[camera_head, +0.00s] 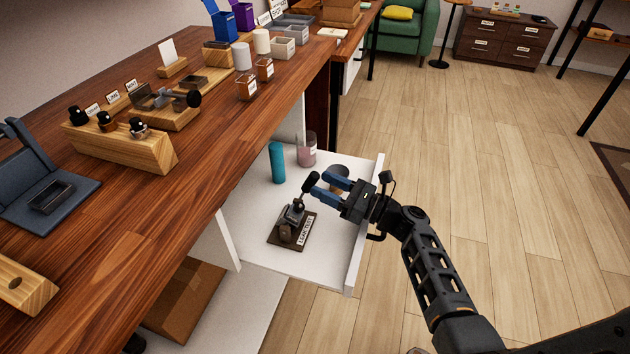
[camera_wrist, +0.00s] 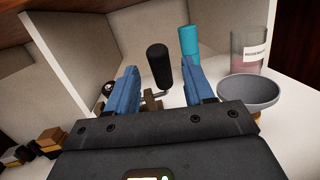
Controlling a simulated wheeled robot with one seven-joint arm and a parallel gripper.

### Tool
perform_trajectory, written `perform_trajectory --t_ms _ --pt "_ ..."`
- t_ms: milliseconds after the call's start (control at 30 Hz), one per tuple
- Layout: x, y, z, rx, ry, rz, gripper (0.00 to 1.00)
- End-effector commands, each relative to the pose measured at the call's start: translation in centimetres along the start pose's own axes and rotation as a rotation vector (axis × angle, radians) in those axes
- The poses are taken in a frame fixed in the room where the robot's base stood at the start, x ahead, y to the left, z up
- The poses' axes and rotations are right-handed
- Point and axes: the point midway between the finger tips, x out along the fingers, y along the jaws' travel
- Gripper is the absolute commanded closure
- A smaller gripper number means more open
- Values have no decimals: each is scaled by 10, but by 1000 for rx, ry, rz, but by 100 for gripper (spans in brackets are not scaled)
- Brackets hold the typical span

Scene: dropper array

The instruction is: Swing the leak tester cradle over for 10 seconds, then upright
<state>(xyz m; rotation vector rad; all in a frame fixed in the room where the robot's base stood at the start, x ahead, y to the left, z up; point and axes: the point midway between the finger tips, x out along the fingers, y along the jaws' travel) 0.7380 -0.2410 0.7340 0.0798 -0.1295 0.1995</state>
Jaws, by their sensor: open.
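The leak tester (camera_head: 292,223) stands in the open white drawer, on a dark base with a "LEAK TEST" label (camera_head: 306,230). Its black handle (camera_head: 311,182) sticks up to the upper right. My gripper (camera_head: 326,183) is open, with blue fingers close to the handle. In the wrist view the black handle (camera_wrist: 158,65) shows between and beyond the two fingers (camera_wrist: 160,85). I cannot tell whether either finger touches it. The cradle itself is small and dark in the head view and mostly hidden behind my gripper in the wrist view.
The drawer (camera_head: 255,215) also holds a teal cylinder (camera_head: 277,162), a labelled glass jar (camera_head: 306,150) and a grey bowl (camera_wrist: 249,91). The drawer's front wall (camera_head: 355,262) passes under my arm. The wooden counter (camera_head: 185,205) overhangs on the left. The floor at right is clear.

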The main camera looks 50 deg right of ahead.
Motion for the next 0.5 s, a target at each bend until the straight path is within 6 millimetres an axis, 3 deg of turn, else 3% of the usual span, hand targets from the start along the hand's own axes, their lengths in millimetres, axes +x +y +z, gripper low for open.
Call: perform_trajectory --t_ms 200,500 --pt "-29 0 -1 1 1 -1 48" --pt "-36 0 0 1 2 0 48"
